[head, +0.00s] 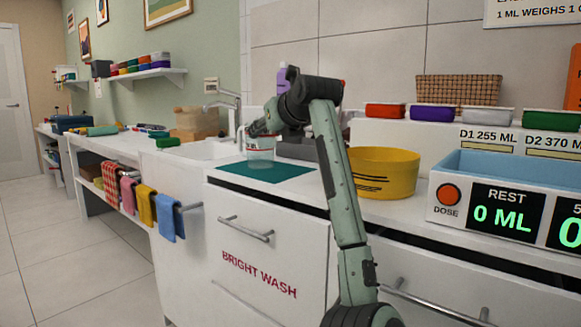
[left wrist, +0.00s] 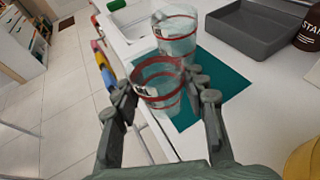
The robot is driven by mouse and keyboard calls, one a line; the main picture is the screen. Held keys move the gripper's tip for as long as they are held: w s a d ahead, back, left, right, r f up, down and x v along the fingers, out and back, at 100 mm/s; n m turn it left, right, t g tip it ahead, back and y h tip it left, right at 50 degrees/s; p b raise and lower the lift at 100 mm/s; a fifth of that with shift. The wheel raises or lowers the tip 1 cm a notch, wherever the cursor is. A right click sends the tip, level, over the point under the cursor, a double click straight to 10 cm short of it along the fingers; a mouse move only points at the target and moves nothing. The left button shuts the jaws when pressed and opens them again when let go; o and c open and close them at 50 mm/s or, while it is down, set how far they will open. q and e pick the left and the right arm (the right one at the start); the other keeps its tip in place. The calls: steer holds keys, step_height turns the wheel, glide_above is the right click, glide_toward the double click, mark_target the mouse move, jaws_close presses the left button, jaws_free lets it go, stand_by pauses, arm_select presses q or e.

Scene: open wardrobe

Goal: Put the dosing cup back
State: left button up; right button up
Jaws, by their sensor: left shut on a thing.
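A clear cup with a red rim (left wrist: 158,80) is between the fingers of my left gripper (left wrist: 162,95), which is shut on it. A second clear cup with red bands (left wrist: 178,40) is just beyond it, overlapping it in the left wrist view; I cannot tell whether they touch. In the head view my left gripper (head: 262,127) is over the teal mat (head: 268,173). A clear cup (head: 260,157) shows below it there, partly hidden by the gripper. I cannot tell which cup is the dosing cup. My right gripper is not in view.
A yellow bowl (head: 385,173) stands right of the mat, near my left arm. A dosing box (head: 505,213) reads REST 0 ML. A grey tray (left wrist: 258,27) is behind the mat and a sink (left wrist: 135,22) lies to the left. The mat's right part is clear.

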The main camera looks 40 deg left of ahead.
arm_select(q)
steer(key=w+d+f, duration=0.1)
steer(key=w, duration=0.1)
steer(key=w+d+f, duration=0.2)
steer(key=w+f, duration=0.1)
steer(key=shift+w+d, duration=0.2)
steer(key=shift+w, duration=0.1)
steer(key=shift+f+b, duration=0.4)
steer(key=shift+f, duration=1.6)
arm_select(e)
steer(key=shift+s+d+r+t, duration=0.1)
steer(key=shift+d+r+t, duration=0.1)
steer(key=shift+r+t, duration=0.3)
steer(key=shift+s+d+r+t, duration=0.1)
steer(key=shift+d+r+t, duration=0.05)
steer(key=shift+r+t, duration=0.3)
arm_select(q)
steer(key=shift+f, duration=0.15)
steer(key=o, duration=1.2)
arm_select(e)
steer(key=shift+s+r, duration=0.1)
arm_select(q)
steer(key=shift+r, duration=0.2)
steer(key=v, duration=1.2)
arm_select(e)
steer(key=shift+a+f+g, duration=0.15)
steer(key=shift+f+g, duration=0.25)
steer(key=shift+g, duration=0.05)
